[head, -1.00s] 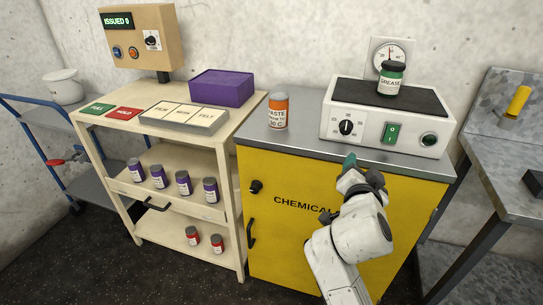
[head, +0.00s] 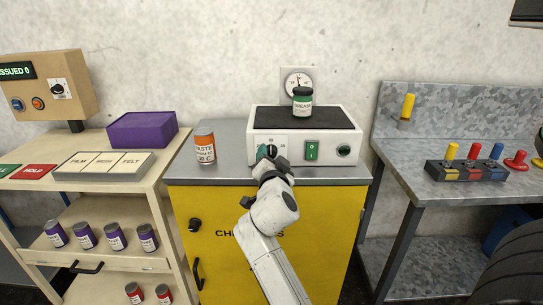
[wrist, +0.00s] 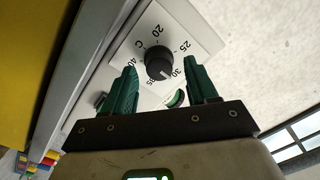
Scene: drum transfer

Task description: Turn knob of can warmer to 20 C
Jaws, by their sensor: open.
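The can warmer (head: 325,157) is a white box with a dark top plate, standing on the grey top of a yellow cabinet. Its black knob (wrist: 158,62) sits on a white dial plate with numbers including 20, 25 and 30. The knob's white mark appears to point near 30, on the side towards 35. My gripper (wrist: 159,67) is open, its two green fingers either side of the knob in the wrist view; contact cannot be told. In the head view my gripper (head: 267,156) is at the warmer's front and partly hides the knob.
A green grease can (head: 302,101) stands on the warmer, before a round wall gauge (head: 298,82). An orange paste can (head: 205,148) stands left of the warmer. A green switch (head: 311,151) is right of the knob. A bench (head: 400,155) stands at right.

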